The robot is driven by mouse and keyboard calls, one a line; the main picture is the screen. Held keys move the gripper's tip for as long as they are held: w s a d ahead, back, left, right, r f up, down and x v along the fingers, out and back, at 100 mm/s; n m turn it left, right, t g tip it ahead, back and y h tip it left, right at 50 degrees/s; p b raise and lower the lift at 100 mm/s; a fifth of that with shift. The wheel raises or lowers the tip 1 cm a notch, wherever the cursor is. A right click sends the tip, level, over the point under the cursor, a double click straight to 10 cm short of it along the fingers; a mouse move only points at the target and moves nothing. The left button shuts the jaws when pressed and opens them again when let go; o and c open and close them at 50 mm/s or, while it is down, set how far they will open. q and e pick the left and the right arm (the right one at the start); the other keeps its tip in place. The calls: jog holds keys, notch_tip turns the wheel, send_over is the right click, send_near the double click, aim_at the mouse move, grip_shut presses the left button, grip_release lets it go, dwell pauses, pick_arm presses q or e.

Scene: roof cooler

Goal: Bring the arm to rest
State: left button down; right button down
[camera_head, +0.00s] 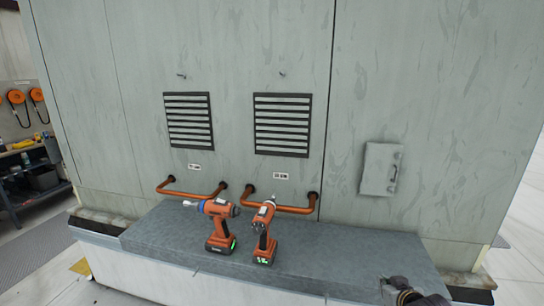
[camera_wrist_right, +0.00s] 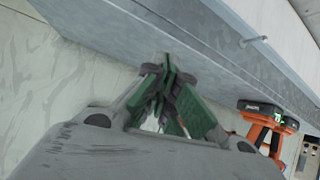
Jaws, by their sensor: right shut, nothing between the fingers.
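My right gripper (camera_head: 408,292) is at the bottom right of the head view, partly cut off by the frame edge, over the right part of the grey ledge (camera_head: 340,262). In the right wrist view my right gripper (camera_wrist_right: 168,68) has its green-padded fingers together with nothing between them. My left gripper is out of view.
Two orange cordless drills (camera_head: 218,222) stand on the ledge; the other drill (camera_head: 265,232) is just to the right. Behind are a grey wall, louvre vents (camera_head: 282,124), copper pipes (camera_head: 282,208) and a small panel (camera_head: 380,168).

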jog(key=s+a+f+n+g+y, duration=0.1)
jog(key=s+a+f+g, duration=0.4)
jog(key=s, duration=0.6)
jog(key=s+a+f+g, duration=0.2)
jog(key=s+a+f, duration=0.35)
jog(key=s, duration=0.55)
notch_tip(320, 180, down, 33)
jog(key=s+g, duration=0.1)
jog(key=s, duration=0.2)
jog(key=s+d+f+g, duration=0.1)
jog(key=s+d+f, duration=0.2)
jog(key=s+f, duration=1.6)
jog(key=s, duration=0.3)
jog(key=shift+d+f+n+g, duration=0.2)
jog(key=shift+n+g, duration=0.1)
jog(key=shift+n, duration=0.1)
